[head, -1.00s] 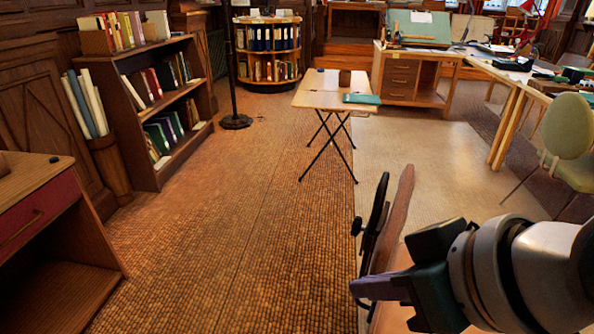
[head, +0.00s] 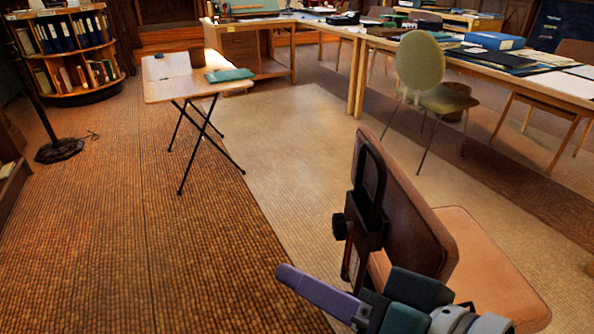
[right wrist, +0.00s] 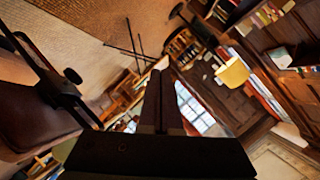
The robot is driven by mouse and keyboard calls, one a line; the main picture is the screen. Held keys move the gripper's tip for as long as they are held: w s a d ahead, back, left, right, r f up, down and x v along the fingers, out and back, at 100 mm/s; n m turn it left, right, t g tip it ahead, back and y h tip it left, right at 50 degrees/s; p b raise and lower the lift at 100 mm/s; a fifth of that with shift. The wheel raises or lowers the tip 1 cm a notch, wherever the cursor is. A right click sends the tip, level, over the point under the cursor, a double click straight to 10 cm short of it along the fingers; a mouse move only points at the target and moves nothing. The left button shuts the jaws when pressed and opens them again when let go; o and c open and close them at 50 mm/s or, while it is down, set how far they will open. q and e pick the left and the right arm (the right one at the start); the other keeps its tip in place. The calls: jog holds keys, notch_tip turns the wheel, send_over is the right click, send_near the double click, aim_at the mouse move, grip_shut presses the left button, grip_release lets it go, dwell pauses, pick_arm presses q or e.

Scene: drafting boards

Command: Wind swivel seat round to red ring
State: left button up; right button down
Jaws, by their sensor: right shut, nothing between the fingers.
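The swivel seat has a brown backrest (head: 413,222) and a tan cushion (head: 485,262) at the lower right of the head view. A black looped handle with a knob (head: 366,195) is fixed to its back. In the right wrist view the backrest (right wrist: 32,118) and handle (right wrist: 62,93) show at the left. My right gripper (head: 290,274) is shut and empty, its purple finger pointing left, just below the handle; I cannot tell if it touches. Its dark fingers fill the middle of the right wrist view (right wrist: 161,90). I cannot make out a red ring. My left gripper is out of view.
A folding table (head: 185,86) stands ahead to the left. A green chair (head: 420,65) stands beside the long desk (head: 360,60) at the back right. A lamp base (head: 58,150) and a round bookcase (head: 70,50) are far left. The floor between is clear.

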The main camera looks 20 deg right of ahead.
notch_tip(320, 180, down, 6)
jog(key=w+d+m+t+h+b, duration=0.1)
jog(key=m+t+b, duration=0.1)
jog(key=m+b, duration=0.15)
jog(key=m+t+h+b, duration=0.2)
jog(key=m+h+b, duration=0.9)
jog(key=m+b, duration=0.15)
send_near(371, 243)
jog(key=shift+m, duration=0.4)
jog(key=b+x, duration=0.1)
jog(key=x, duration=0.6)
jog(key=shift+a+r+b, duration=0.1)
jog(key=shift+a+b, duration=0.05)
jog(key=shift+b, duration=0.2)
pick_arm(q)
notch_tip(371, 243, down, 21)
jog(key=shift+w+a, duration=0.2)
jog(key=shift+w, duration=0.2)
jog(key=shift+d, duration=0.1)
